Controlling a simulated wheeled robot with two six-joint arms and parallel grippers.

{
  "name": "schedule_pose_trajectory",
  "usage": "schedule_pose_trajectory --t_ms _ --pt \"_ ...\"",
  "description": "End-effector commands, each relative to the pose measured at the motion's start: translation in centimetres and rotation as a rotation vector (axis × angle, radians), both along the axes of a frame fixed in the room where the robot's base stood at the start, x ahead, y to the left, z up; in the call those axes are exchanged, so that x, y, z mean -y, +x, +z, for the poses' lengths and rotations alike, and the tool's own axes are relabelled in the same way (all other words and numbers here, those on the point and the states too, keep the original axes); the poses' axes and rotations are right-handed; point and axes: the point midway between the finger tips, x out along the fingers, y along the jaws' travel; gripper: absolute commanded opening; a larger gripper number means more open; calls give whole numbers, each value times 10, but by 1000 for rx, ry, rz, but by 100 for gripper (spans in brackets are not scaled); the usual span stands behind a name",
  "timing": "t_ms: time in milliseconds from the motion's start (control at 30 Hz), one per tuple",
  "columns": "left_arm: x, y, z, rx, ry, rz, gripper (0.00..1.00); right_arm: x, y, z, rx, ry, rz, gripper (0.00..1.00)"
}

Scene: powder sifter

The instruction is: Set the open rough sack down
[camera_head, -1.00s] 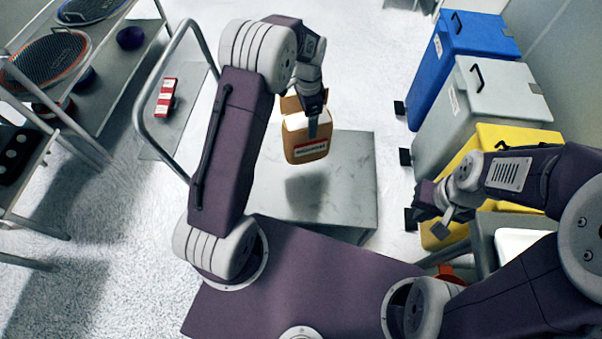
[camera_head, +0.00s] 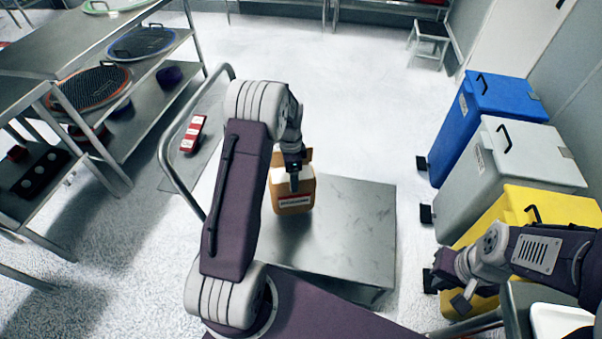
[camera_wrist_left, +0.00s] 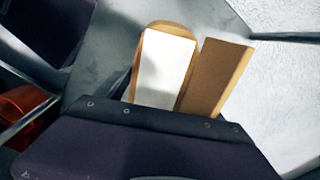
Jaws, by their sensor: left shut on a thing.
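In the left wrist view the white fill and a raised brown flap (camera_wrist_left: 218,77) show. My left gripper (camera_head: 294,184) is shut on the sack's upper side. The sack is over the left part of the grey metal platform (camera_head: 345,235), its base at or very near the top; I cannot tell whether it touches. My right gripper (camera_head: 455,288) hangs away from it, beside the yellow bin; its finger gap is unclear.
Blue (camera_head: 495,115), grey (camera_head: 500,170) and yellow (camera_head: 550,207) lidded bins stand on the right. Shelves with round sieves (camera_head: 92,87) stand on the left. A red and white block (camera_head: 193,134) lies on a flat cart with a rail. The platform's right part is clear.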

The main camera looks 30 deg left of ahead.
Motion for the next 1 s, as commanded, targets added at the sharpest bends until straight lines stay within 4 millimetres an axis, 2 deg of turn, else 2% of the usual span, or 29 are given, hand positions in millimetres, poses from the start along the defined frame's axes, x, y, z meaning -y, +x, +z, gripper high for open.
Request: schedule_pose_trajectory --t_ms 167,400,767,800,833,867,1000 --pt "0 1 -4 3 1 0 4 0 0 -2 0 0 0 0" --pt "0 1 -39 3 1 0 4 0 0 -14 0 0 0 0" --pt "0 1 -41 4 1 0 4 0 0 -14 0 0 0 0" --pt "0 0 -42 1 1 0 88 0 0 -13 0 0 0 0" --pt "0 0 -42 1 1 0 96 0 0 -13 0 0 0 0" --pt "0 0 -42 1 1 0 99 0 0 -13 0 0 0 0" --pt "0 0 -42 1 1 0 99 0 0 -13 0 0 0 0"
